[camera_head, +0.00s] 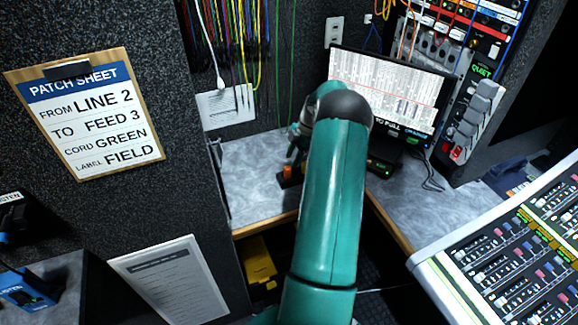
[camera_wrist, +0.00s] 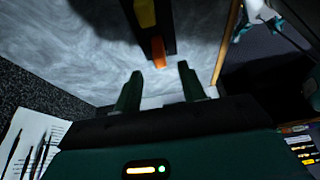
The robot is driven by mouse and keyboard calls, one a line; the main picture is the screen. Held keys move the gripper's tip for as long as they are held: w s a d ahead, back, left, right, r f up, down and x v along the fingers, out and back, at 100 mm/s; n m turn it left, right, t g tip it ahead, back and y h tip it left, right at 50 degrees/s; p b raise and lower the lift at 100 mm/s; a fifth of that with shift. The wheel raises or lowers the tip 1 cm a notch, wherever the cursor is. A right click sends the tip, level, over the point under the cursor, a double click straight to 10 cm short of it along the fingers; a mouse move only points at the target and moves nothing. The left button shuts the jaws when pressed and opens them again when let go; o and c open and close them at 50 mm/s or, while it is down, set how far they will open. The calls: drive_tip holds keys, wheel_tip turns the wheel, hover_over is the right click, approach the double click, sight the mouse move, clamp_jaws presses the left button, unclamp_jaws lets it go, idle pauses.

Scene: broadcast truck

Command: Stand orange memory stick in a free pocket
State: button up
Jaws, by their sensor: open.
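The orange memory stick (camera_wrist: 158,52) shows in the wrist view just beyond my fingertips, at the near end of a dark block (camera_wrist: 168,32). A yellow piece (camera_wrist: 145,12) sits farther along the block. My gripper (camera_wrist: 160,70) is open, its two dark green fingers apart with nothing between them. The orange stick lies ahead of the gap between them. In the head view the orange stick (camera_head: 287,171) looks upright at the dark block (camera_head: 291,181) on the grey desk. My arm covers part of this area, and I cannot make out the pockets.
A monitor (camera_head: 390,92) stands behind my arm. A mixing console (camera_head: 510,250) fills the lower right. A patch sheet clipboard (camera_head: 88,115) hangs at left, with colored cords (camera_head: 240,40) above the desk. The grey desktop (camera_head: 247,185) left of the block is clear.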

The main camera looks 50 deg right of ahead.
drive_tip(key=v, duration=0.8)
idle(0.4)
